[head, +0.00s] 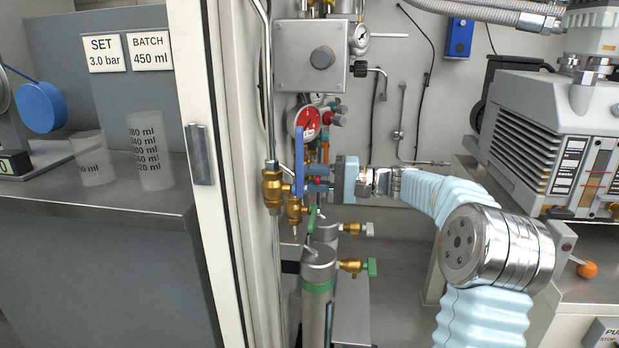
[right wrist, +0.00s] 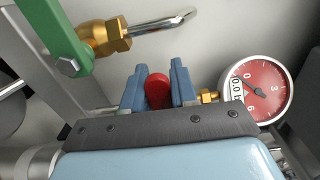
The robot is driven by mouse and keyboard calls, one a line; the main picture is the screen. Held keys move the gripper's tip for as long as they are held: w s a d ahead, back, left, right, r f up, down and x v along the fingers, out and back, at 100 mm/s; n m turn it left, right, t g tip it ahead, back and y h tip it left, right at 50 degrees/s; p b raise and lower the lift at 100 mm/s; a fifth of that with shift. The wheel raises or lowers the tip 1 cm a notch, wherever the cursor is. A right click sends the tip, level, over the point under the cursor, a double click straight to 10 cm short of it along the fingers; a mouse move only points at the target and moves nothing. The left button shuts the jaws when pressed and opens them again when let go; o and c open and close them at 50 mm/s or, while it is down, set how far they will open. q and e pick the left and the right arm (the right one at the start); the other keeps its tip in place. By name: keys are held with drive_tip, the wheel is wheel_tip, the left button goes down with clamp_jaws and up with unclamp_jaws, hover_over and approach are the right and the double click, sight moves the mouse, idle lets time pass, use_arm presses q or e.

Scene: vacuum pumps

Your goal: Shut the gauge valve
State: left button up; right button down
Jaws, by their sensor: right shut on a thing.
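My right gripper (head: 320,187) reaches in from the right among the brass valves and pipes. In the right wrist view its two blue fingers (right wrist: 158,88) are shut on a red handle (right wrist: 158,93), which stands between them. A short brass fitting (right wrist: 208,96) sits just right of the fingers and leads toward a red-faced gauge (right wrist: 262,88). In the head view a red-faced gauge (head: 303,122) is above the gripper. The valve body behind the handle is hidden by my fingers. My left gripper is not in view.
A blue lever (head: 299,160) stands upright just left of my fingers. A green lever on a brass valve (right wrist: 104,38) is close by. Brass valves with green handles (head: 356,266) are below. A cabinet edge (head: 215,180) is at left and a pump (head: 545,140) at right.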

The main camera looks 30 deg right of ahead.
drive_tip(key=c, duration=1)
unclamp_jaws()
drive_tip(key=b+v, duration=0.1)
drive_tip(key=v, duration=1.2)
drive_tip(key=shift+s+d, duration=0.25)
drive_tip(key=shift+d, duration=0.05)
